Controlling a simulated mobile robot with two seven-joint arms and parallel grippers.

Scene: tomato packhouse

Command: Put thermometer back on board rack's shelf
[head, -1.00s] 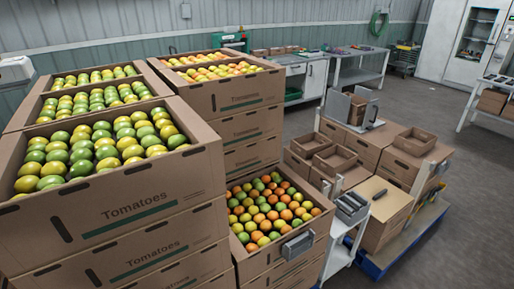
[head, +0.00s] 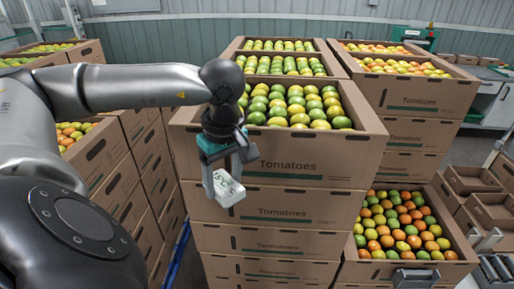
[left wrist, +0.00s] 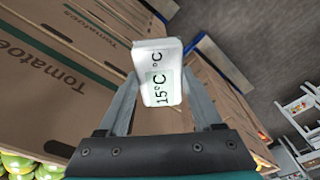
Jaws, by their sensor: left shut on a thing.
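The thermometer (head: 229,188) is a small white block with a display. In the left wrist view the thermometer (left wrist: 159,75) shows the reading 15°C. My left gripper (head: 226,184) is shut on it and holds it in the air in front of the tall middle stack of tomato boxes. In the left wrist view the fingers of my left gripper (left wrist: 160,92) press its two sides. The board rack's shelf cannot be made out in the current views.
A tall stack of cardboard tomato boxes (head: 285,213) stands close behind my left gripper. An open box of mixed tomatoes (head: 372,271) stands lower at the right. More stacked boxes (head: 108,150) stand at the left. In the left wrist view grey floor (left wrist: 255,50) shows beyond the boxes.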

